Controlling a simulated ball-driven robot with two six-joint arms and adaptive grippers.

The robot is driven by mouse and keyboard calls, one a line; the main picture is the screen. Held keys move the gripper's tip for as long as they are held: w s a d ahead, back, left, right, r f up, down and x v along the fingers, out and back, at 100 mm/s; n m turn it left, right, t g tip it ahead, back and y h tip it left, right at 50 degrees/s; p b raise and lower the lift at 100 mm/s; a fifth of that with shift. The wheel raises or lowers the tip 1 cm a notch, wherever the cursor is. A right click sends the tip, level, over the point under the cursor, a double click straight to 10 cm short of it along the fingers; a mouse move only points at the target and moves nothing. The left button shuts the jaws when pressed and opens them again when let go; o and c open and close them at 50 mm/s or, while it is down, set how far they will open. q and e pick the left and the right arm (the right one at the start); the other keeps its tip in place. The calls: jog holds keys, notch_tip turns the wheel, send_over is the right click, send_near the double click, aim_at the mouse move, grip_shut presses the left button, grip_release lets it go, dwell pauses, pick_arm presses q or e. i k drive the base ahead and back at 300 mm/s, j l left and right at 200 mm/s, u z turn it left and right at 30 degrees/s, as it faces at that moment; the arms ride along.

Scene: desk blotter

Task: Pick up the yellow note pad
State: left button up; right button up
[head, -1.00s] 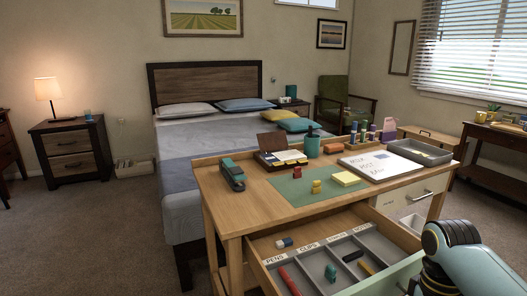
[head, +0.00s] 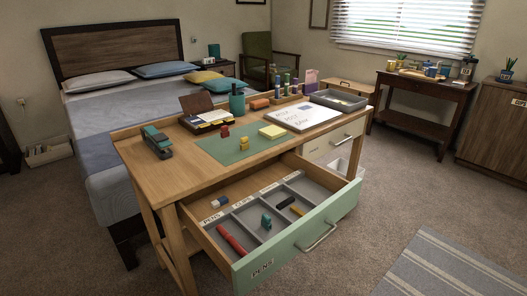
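The yellow note pad (head: 272,132) lies flat on the right part of the green blotter (head: 218,150) on the wooden desk. A small yellow object (head: 244,143) and a red object (head: 225,131) stand on the blotter to its left. A whiteboard with writing (head: 304,116) lies just to its right. Neither of my grippers shows in the head view now.
The desk's front drawer (head: 333,214) is pulled open, with a red pen-like item (head: 231,240) and other small items in its compartments. A teal stapler (head: 157,142), an organizer box (head: 207,122), a teal cup (head: 237,104) and a grey tray (head: 338,100) stand on the desk.

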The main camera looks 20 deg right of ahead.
aim_at(272, 133)
jog(key=i+l+u, duration=0.1)
jog(key=u, duration=0.25)
jog(key=l+u, duration=0.25)
jog(key=u, duration=0.15)
jog(key=i+l+u, duration=0.1)
jog(key=u, duration=0.25)
jog(key=l+u, duration=0.15)
jog(key=l, duration=0.85)
jog(key=l+u, duration=0.2)
jog(key=l, duration=0.8)
jog(key=k+l+u, duration=0.15)
jog(key=l, duration=0.85)
jog(key=i, duration=0.05)
